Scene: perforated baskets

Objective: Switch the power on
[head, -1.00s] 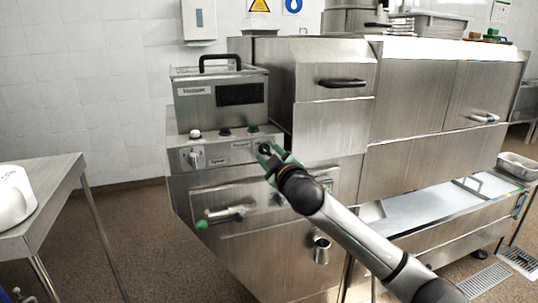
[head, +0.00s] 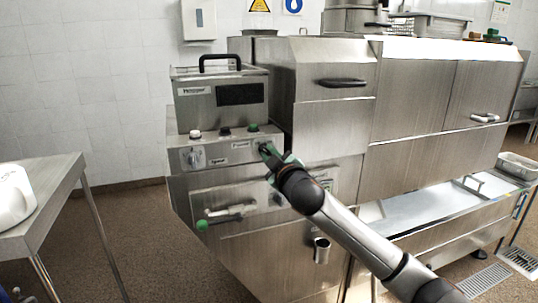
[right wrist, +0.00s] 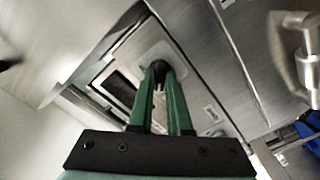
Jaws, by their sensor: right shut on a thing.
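The steel machine has a control panel (head: 205,155) on its upper left front. A rotary switch (head: 194,158) shows at the panel's left end. My right gripper (head: 266,151) is at the panel's right end, its green fingers in front of it. In the right wrist view, the fingers of my right gripper (right wrist: 160,72) are closed around a small black knob (right wrist: 157,68) on a light plate. The fingers hide most of the knob, so its angle cannot be read. My left gripper is not in view.
Buttons with white, black and green caps (head: 253,128) stand on the ledge above the panel. A lever handle with a green end (head: 202,225) sticks out below. A steel table (head: 50,180) with a white container stands at left; floor between is clear.

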